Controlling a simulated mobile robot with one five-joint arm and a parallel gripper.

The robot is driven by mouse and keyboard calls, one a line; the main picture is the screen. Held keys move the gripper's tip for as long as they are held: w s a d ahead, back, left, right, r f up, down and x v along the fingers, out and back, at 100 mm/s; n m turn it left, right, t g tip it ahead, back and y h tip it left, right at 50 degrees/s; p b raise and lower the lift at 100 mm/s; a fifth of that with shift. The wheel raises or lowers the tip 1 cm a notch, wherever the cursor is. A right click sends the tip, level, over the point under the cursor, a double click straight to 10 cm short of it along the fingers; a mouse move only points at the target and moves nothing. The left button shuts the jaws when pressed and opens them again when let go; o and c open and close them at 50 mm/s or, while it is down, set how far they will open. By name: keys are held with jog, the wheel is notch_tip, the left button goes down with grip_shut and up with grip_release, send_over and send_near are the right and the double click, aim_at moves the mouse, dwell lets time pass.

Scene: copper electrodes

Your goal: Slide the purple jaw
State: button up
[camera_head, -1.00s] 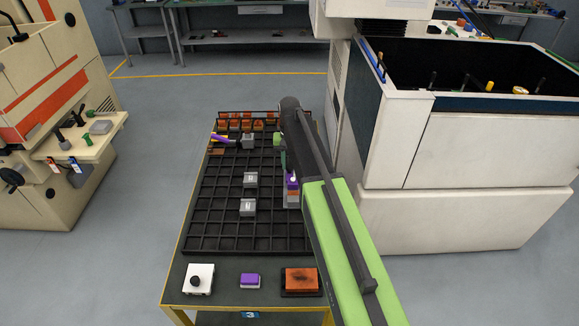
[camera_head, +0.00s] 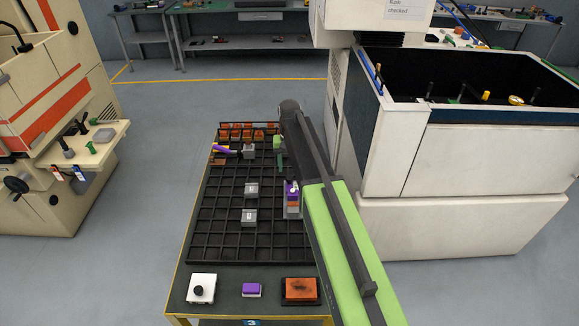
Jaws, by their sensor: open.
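Purple shows in three places, and I cannot tell for sure which is the jaw. A slim purple bar (camera_head: 226,149) lies at the grid's back left, beside a grey block (camera_head: 249,152). A small purple-topped block stack (camera_head: 292,188) with a white spot stands on the right of the grid, close to my arm. A purple block (camera_head: 251,289) sits at the table's front edge. My gripper (camera_head: 281,160) shows only as a small green and dark part beside the stack's far side, over the grid's right. It is partly hidden by my arm. It appears open, with nothing seen in it.
The black grid rack (camera_head: 225,225) covers most of the table. Copper electrodes (camera_head: 240,132) line its back edge, and two grey blocks (camera_head: 250,190) stand mid-grid. A white button box (camera_head: 201,289) and an orange pad (camera_head: 300,289) are in front. A white machine (camera_head: 450,150) stands close on the right.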

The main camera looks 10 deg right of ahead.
notch_tip(320, 180, up, 13)
jog(key=p, duration=1.1)
